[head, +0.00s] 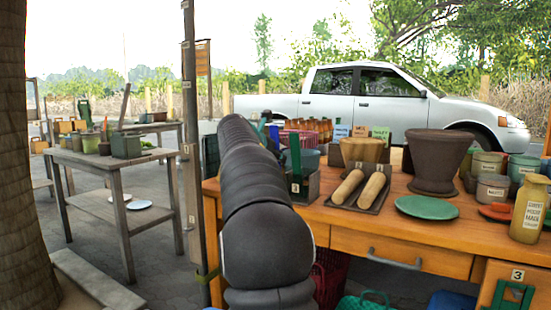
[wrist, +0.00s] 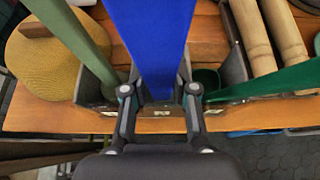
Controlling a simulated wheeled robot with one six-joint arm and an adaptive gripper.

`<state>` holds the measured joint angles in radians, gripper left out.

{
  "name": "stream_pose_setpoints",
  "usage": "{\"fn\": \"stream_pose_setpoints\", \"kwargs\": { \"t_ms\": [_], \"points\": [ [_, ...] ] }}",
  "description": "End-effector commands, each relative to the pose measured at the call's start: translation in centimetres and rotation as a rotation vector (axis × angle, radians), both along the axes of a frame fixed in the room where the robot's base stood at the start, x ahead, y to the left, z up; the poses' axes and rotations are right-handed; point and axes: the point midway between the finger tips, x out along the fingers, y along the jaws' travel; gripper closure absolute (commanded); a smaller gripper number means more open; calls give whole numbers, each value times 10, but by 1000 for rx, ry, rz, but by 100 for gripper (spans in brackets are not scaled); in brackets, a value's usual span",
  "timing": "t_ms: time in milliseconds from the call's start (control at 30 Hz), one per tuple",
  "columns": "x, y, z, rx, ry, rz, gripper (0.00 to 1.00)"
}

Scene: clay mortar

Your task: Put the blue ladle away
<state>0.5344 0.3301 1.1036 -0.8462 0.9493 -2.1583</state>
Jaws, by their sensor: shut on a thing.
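A broad blue handle, taken as the blue ladle (wrist: 152,42), runs up the middle of the wrist view. My gripper (wrist: 158,98) is shut on its near end, with one finger on each side. The ladle's far end is out of the frame, so its bowl does not show. The handle stands over a dark divided holder (wrist: 235,58) on the wooden bench. A pale green handle (wrist: 72,38) lies left of it and a dark green one (wrist: 268,82) right of it. In the head view my arm hides the gripper; the holder (head: 306,190) shows beside it.
Two clay rolls (wrist: 288,35) on a tray sit right of the holder. A round woven mat (wrist: 48,58) lies left. The bench (head: 440,222) also bears a green plate (head: 427,207), a large brown pot (head: 437,160) and several jars. A grey side table (head: 105,165) stands left.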

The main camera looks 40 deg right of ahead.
Motion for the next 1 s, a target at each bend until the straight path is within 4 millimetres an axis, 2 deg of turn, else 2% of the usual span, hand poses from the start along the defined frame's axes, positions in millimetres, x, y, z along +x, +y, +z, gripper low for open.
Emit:
{"fn": "stream_pose_setpoints", "kwargs": {
  "t_ms": [167,200,300,667,867,1000],
  "points": [
    [0,0,0,0,0,0,100],
    [0,0,0,0,0,0,70],
    [0,0,0,0,0,0,45],
    [0,2,1,0,0,0,44],
    [-6,23,13,-1,-1,3,44],
    [-13,47,25,-1,-2,3,44]
  ]
}}
